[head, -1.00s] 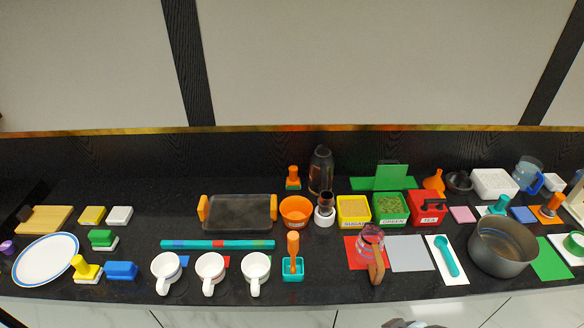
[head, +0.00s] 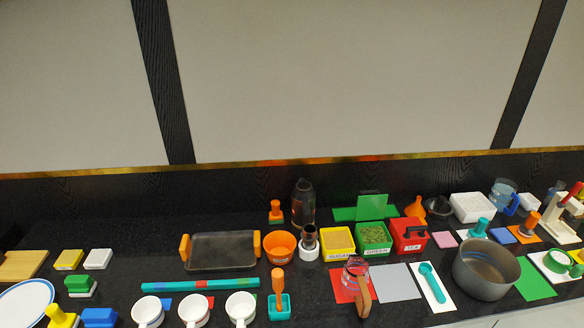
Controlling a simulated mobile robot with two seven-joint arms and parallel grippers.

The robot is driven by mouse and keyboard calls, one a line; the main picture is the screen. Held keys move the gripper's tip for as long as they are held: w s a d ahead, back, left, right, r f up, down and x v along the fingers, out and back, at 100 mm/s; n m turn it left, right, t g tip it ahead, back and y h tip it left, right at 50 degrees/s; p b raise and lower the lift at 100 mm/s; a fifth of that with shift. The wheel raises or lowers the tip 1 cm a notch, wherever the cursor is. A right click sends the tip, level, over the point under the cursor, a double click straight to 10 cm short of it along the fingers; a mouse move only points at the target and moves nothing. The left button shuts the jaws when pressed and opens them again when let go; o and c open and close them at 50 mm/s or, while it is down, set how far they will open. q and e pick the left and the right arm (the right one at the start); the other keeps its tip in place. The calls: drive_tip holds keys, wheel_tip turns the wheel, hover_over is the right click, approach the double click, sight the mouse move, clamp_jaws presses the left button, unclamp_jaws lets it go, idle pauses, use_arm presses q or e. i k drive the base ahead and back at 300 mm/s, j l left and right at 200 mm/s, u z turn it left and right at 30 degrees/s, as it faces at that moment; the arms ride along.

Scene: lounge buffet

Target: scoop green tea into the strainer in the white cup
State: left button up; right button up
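A green box labelled GREEN (head: 375,236) holds loose green tea in the head view, right of centre. A teal scoop (head: 432,282) lies on a white mat to its lower right. Three white cups stand in a row at the lower left: a left one (head: 148,312), a middle one (head: 194,312) and a right one (head: 240,308). I cannot make out a strainer in any of them. A small white holder (head: 308,254) with a dark upright piece stands left of the tea boxes; I cannot tell what it is. Neither gripper is in view.
A yellow SUGAR box (head: 338,242) and a red TEA box (head: 409,236) flank the green box. A glass jug (head: 354,278) stands on a red mat before them. A metal pot (head: 485,270) stands at right. A black tray (head: 222,251) lies left.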

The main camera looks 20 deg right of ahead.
sight(425, 269)
drive_tip(key=z, duration=1.7)
